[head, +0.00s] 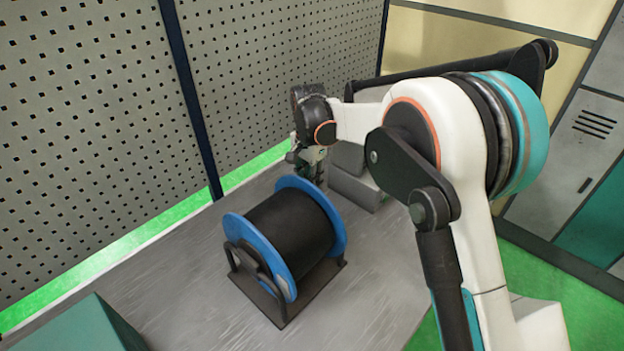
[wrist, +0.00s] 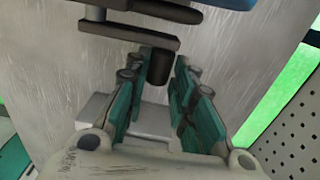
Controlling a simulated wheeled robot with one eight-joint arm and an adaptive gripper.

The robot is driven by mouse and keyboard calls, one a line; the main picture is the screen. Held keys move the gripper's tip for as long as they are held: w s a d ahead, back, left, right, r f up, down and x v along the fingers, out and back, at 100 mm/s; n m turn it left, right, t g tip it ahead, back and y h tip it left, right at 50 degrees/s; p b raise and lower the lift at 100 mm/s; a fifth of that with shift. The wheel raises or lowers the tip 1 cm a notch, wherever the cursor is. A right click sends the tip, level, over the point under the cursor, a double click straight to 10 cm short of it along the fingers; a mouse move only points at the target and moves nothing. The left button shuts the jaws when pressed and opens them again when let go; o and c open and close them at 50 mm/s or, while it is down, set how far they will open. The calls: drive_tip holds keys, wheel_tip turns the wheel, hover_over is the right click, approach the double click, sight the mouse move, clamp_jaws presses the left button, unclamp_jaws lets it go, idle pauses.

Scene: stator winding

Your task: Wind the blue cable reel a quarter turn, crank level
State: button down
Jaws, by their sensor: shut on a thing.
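The blue cable reel (head: 335,222) with black cable wound on it stands in a dark frame on the grey table in the head view. A sliver of blue flange (wrist: 235,3) shows at the top of the wrist view. My gripper (head: 307,163) is at the far side of the reel in the head view. In the wrist view its green-padded fingers stand either side of the dark crank handle (wrist: 161,64) and are shut on it. The crank arm (wrist: 130,34) runs left from the handle, about level in the picture. The crank is hidden in the head view.
Grey blocks (head: 352,188) lie on the table (head: 180,285) just right of my gripper. A teal box (head: 75,330) is at the lower left. A perforated panel (head: 90,130) stands behind the table. The table right of the reel is clear.

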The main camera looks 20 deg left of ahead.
drive_tip(key=shift+a+f, duration=0.35)
drive_tip(key=shift+a, duration=0.35)
drive_tip(key=c, duration=1.4)
unclamp_jaws()
drive_tip(key=shift+w, duration=0.1)
drive_tip(key=shift+c, duration=0.2)
drive_tip(key=shift+o, duration=0.4)
drive_tip(key=shift+w+a+f, duration=0.15)
drive_tip(key=shift+a+f, duration=0.15)
drive_tip(key=shift+a, duration=0.1)
drive_tip(key=shift+d+r, duration=0.1)
drive_tip(key=shift+d, duration=0.05)
drive_tip(key=shift+d, duration=0.15)
wheel_tip(320, 180, up, 12)
drive_tip(key=shift+d, duration=0.1)
